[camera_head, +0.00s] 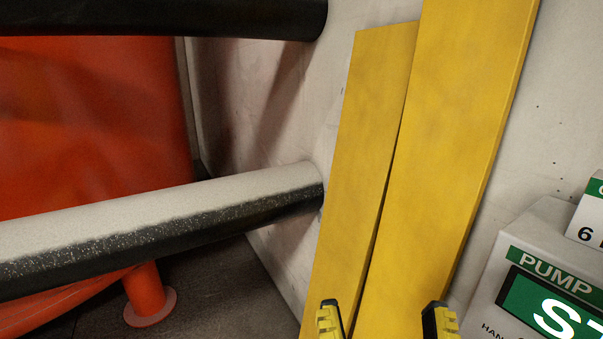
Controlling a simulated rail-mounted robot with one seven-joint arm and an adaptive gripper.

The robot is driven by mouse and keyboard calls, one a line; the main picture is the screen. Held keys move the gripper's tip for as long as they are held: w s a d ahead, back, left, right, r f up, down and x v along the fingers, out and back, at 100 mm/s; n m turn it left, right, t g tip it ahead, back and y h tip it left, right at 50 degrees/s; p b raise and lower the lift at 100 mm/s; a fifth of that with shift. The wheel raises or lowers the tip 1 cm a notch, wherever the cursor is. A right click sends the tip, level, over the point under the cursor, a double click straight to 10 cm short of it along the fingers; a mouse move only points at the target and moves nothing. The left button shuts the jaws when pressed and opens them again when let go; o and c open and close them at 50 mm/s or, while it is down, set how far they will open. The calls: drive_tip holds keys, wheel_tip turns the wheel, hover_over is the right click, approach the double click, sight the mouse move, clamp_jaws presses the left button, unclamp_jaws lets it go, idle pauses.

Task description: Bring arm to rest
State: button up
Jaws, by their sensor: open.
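My gripper (385,318) shows at the bottom edge of the head view, right of centre. Its two yellow and black fingertips are wide apart, with nothing visible between them. They appear in front of the lower part of two yellow boards. The rest of my gripper and my arm are out of the frame.
Two yellow boards (430,130) lean against a pale wall (540,110). A frosted pipe (150,220) and a dark pipe (160,18) meet the wall at left. Behind them is a large orange tank (80,120). A box labelled PUMP (530,250) is at lower right.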

wheel_tip(320, 180, up, 28)
drive_tip(key=p, duration=2.7)
drive_tip(key=shift+a+y+p, duration=0.3)
drive_tip(key=shift+y+p, duration=0.1)
drive_tip(key=shift+w, duration=0.1)
wheel_tip(320, 180, down, 22)
drive_tip(key=b, duration=2.2)
drive_tip(key=shift+n, duration=0.3)
